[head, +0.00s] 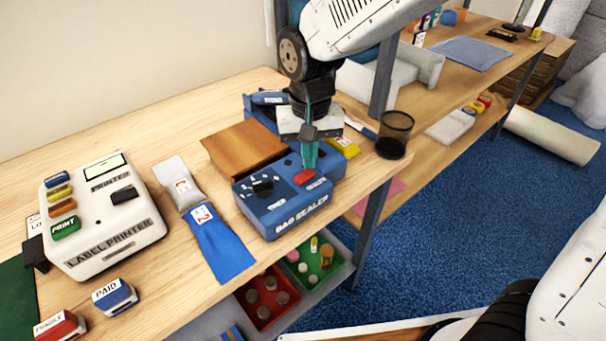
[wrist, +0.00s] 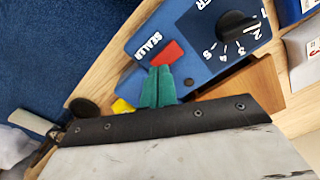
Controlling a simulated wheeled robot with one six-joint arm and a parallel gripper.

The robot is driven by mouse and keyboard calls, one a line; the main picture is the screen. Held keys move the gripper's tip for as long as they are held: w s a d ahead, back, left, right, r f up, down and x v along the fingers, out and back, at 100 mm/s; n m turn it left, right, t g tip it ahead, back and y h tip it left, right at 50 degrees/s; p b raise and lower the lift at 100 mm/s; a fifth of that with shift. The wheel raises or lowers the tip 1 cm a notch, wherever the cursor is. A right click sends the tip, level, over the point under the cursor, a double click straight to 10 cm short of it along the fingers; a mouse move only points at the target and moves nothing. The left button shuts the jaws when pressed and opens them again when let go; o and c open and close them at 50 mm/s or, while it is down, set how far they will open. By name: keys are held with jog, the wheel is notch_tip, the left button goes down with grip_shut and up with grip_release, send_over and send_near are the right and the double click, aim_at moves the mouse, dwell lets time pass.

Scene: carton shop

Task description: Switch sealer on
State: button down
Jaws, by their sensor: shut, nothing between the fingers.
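The blue bag sealer (head: 285,207) stands at the front edge of the wooden bench in the head view. A red switch (head: 303,178) is on its top right, beside a black dial (head: 262,187). In the wrist view the red switch (wrist: 167,53) sits next to the "SEALER" label, with the numbered dial (wrist: 238,25) to its right. My gripper (head: 309,164) is shut, with teal fingers pointing down just behind the switch. In the wrist view the fingertips (wrist: 158,71) overlap the switch's near edge. I cannot tell whether they touch it.
The white label printer (head: 100,215), a blue pouch (head: 220,245) and stamps (head: 115,296) are to the left. A black mesh cup (head: 394,135) is to the right. Trays with small items sit below the bench.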

aim_at(321, 186)
jog(key=shift+f, duration=0.95)
dwell(0.6)
jog(key=shift+r, duration=3.5)
jog(key=s+d+r, duration=0.2)
jog(key=s+d, duration=0.7)
jog(key=d, duration=0.1)
jog(key=s+d+r+t, duration=0.1)
jog(key=s+d+r, duration=0.2)
jog(key=s+d, duration=0.7)
jog(key=shift+s+d+m, duration=0.25)
jog(key=shift+d+m, duration=0.15)
